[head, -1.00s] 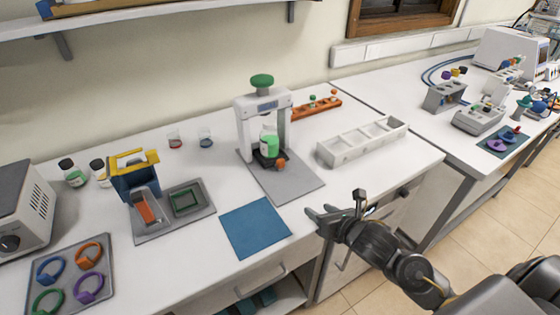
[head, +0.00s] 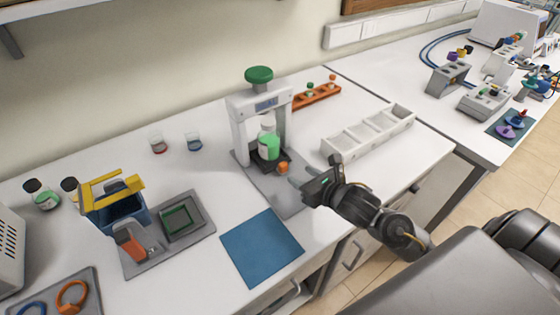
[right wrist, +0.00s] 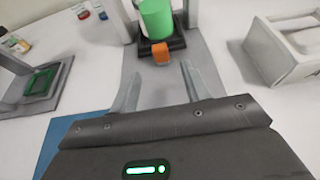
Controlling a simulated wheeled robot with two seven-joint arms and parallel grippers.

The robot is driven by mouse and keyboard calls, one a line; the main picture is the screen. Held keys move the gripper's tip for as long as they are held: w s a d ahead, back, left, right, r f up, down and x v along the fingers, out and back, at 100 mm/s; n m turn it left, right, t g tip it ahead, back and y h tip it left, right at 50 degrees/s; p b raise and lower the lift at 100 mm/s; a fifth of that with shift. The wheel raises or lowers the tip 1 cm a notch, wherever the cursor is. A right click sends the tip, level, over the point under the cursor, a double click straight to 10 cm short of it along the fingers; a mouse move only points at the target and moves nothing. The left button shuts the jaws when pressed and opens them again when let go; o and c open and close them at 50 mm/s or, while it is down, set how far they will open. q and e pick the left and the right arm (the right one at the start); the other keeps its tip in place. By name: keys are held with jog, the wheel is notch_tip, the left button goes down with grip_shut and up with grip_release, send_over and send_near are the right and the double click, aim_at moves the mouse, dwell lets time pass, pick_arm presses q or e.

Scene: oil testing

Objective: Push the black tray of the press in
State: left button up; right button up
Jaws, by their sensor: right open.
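The press (head: 240,125) is a white frame with a green knob on top, standing on a grey base plate. Its black tray (head: 280,167) sticks out at the front with an orange handle (head: 283,168). A bottle with green contents (head: 268,145) stands on the tray under the frame. In the right wrist view the black tray (right wrist: 174,46) and orange handle (right wrist: 161,53) lie straight ahead, beyond the fingertips. My right gripper (head: 297,180) is open and empty, just in front of the handle and apart from it; it also shows in the right wrist view (right wrist: 160,82). My left gripper is out of view.
A blue mat (head: 262,247) lies in front of the press. A white compartment box (head: 370,137) stands to the right, an orange rack (head: 317,96) behind. A grey tray (head: 190,238) with a blue and yellow device is at left. Two small beakers stand behind.

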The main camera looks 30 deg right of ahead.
aim_at(285, 167)
jog(key=shift+w, duration=0.15)
jog(key=p+x, duration=0.2)
jog(key=x, duration=0.6)
jog(key=shift+w, duration=0.3)
jog(key=shift+p+x, duration=0.35)
jog(key=shift+x, duration=0.5)
jog(key=shift+s, duration=0.1)
jog(key=shift+c, duration=0.2)
grip_shut()
